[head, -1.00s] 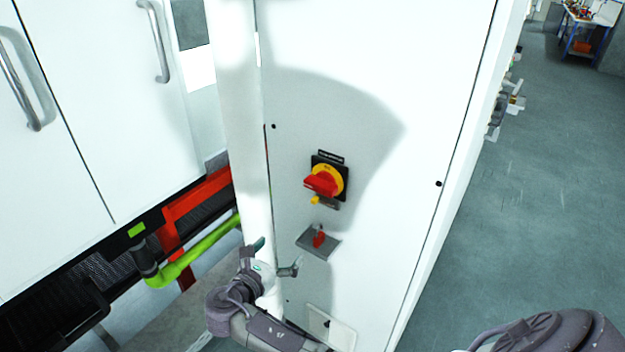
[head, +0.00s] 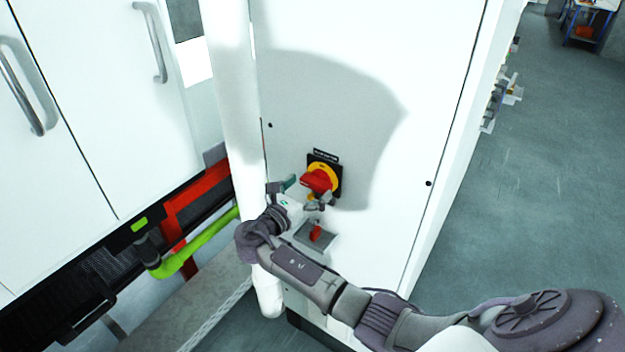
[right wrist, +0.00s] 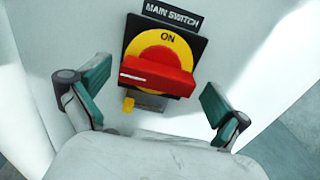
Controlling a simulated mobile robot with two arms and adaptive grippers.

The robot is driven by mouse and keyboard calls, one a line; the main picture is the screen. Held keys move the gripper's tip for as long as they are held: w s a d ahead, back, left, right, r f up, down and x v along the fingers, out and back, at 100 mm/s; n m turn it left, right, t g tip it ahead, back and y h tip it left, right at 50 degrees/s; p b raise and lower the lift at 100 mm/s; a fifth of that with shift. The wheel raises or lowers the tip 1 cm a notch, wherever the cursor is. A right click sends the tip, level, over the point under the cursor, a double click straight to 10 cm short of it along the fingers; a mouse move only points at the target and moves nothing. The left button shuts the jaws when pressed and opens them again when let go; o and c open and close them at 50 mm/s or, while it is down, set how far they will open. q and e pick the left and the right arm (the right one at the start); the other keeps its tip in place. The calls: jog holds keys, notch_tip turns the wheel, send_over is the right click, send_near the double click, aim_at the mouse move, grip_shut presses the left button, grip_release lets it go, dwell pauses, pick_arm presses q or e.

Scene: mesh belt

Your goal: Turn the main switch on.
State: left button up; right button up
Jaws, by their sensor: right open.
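The main switch has a red handle (head: 317,181) on a yellow disc and a black plate, on the white cabinet's front. In the right wrist view the red handle (right wrist: 158,74) lies nearly level, tilted slightly down to the right, below the word ON on the yellow disc (right wrist: 160,45). A label above reads MAIN SWITCH. My right gripper (head: 305,192) is open just in front of the switch. In the right wrist view its green-padded fingers (right wrist: 156,97) stand either side of the handle's lower area, apart from it. My left gripper is not in view.
A small grey plate with a red part (head: 316,233) sits below the switch. A white column (head: 237,120) stands left of the switch. A green pipe (head: 192,250) runs at the lower left. Open floor (head: 530,180) lies at the right.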

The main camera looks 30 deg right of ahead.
jog(key=shift+w+d, duration=0.2)
jog(key=shift+d, duration=0.45)
jog(key=c, duration=0.9)
